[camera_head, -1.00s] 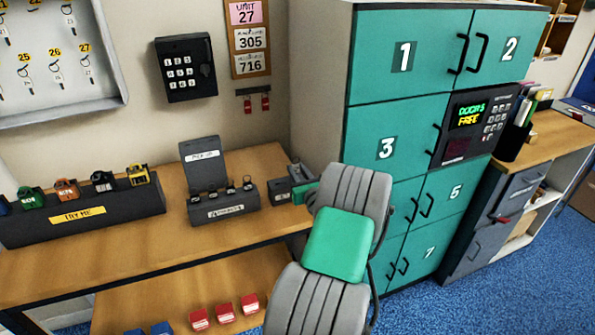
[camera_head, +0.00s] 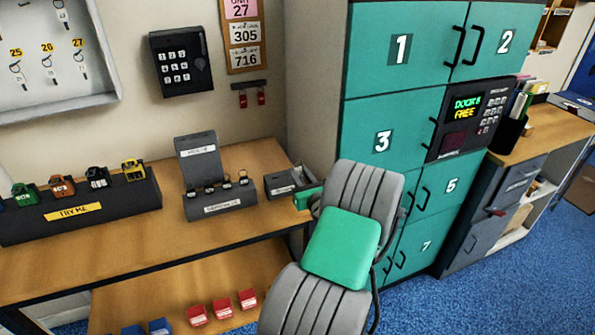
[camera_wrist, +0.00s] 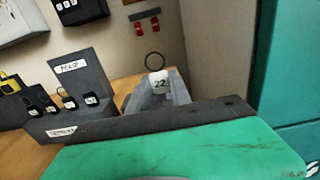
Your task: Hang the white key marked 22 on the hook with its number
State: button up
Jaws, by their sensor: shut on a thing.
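The white key marked 22 (camera_wrist: 159,83) shows in the wrist view with its dark ring (camera_wrist: 153,61) standing above it. My gripper (camera_wrist: 157,97) is shut on the key, just beyond my green wrist cover. In the head view my arm hides the key and fingertips; they are by the small grey open tray (camera_head: 289,182) at the bench's right end. The pale key cabinet (camera_head: 60,108) is on the wall at upper left. Its hooks 25, 26 and 27 show with keys or tags drawn under them; hook 22 is out of frame.
A "TRY ME" rack (camera_head: 75,212) holds coloured padlocks. A keypad box (camera_head: 180,62) and a small rail with two red tags (camera_head: 250,87) are on the wall. Green lockers (camera_head: 395,100) stand at right.

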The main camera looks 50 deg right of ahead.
jog(key=shift+v, duration=1.85)
